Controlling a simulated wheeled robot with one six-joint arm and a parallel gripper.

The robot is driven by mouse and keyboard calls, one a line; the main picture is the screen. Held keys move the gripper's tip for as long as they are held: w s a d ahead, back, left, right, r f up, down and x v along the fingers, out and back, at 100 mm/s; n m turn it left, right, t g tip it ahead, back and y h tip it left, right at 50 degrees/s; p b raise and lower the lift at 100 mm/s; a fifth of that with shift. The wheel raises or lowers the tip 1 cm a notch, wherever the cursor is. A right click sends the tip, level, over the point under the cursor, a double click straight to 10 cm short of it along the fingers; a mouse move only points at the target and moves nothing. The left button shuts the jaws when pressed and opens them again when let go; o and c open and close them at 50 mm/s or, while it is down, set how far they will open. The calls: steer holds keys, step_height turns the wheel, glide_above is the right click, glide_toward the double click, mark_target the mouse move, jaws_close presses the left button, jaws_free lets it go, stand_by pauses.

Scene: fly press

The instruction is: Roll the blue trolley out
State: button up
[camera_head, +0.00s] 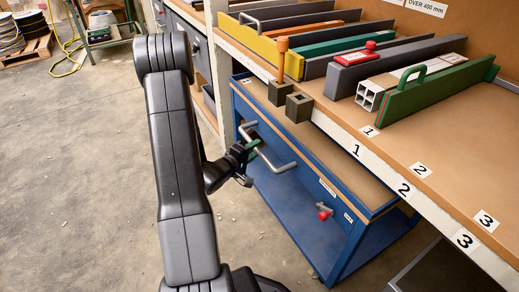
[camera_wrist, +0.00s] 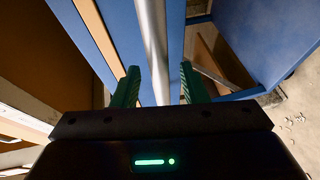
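The blue trolley (camera_head: 325,185) stands under the front edge of the workbench. Its silver bar handle (camera_head: 272,161) sticks out toward the aisle. My gripper (camera_head: 251,155) is at the handle's left part, with its green fingers beside the bar. In the wrist view my gripper (camera_wrist: 160,88) is open, and the handle bar (camera_wrist: 153,45) runs between the two green fingers, with a gap on each side. I cannot tell how deep the bar sits between them. A red knob (camera_head: 323,214) is on the trolley, lower right of the handle.
The workbench (camera_head: 445,165) above carries several coloured plates and bars, numbered labels and two dark blocks with holes. Open concrete floor (camera_head: 95,160) lies to the left. A yellow hose (camera_head: 68,60) and a pallet (camera_head: 28,50) are at the far left.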

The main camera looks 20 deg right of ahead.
steer(key=shift+b+x, duration=0.3)
steer(key=shift+x, duration=1.65)
jaws_close()
